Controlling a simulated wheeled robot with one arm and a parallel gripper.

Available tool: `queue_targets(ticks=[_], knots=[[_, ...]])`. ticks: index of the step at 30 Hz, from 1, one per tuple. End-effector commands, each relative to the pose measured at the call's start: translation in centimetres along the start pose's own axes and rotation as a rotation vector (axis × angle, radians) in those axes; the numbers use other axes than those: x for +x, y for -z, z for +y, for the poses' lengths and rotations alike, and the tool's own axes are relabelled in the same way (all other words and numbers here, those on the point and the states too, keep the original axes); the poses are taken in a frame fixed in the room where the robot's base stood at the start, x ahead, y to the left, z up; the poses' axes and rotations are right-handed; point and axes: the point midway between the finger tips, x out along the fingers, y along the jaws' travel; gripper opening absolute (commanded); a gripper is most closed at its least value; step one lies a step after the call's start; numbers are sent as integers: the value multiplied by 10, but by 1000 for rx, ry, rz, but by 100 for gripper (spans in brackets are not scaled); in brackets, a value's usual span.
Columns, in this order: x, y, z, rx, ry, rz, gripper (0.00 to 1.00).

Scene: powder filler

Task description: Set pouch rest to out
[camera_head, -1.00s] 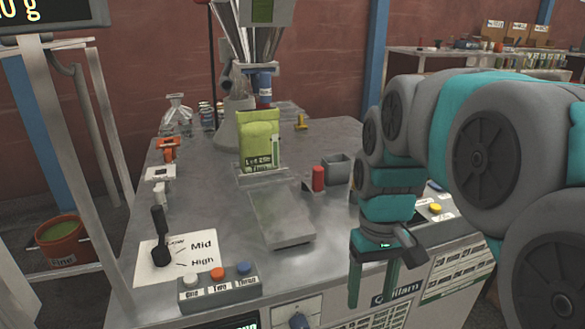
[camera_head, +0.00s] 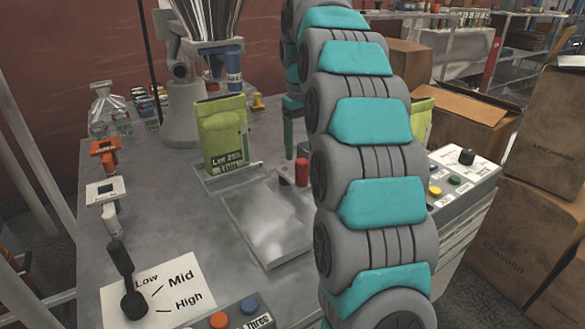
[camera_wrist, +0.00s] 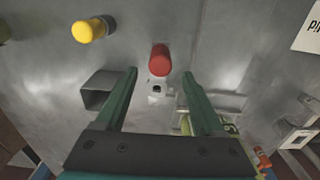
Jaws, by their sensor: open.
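My gripper (camera_wrist: 160,80) is open and empty in the wrist view, its two dark green fingers spread on either side of a red cylindrical knob (camera_wrist: 159,60). The knob stands on a small metal bracket; contact with the fingers cannot be told. In the head view the red knob (camera_head: 302,172) is right of the green pouch (camera_head: 222,132), close to one green finger; most of my gripper is hidden by my arm. The pouch stands upright on a metal ledge (camera_head: 236,180) behind a sloping metal plate (camera_head: 266,228). No label names the pouch rest.
A black lever (camera_head: 124,282) by the Mid and High labels and a button box (camera_head: 232,317) are at the front. Cardboard boxes (camera_head: 552,150) stand right.

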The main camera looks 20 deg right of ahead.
Motion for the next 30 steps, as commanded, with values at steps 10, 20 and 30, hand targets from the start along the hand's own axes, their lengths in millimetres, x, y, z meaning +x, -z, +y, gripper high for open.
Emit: queue_targets(ticks=[10,20,30], knots=[[38,-1,0,0,1,-3,70],[71,-1,0,0,1,-3,70],[76,-1,-1,0,1,-1,70]])
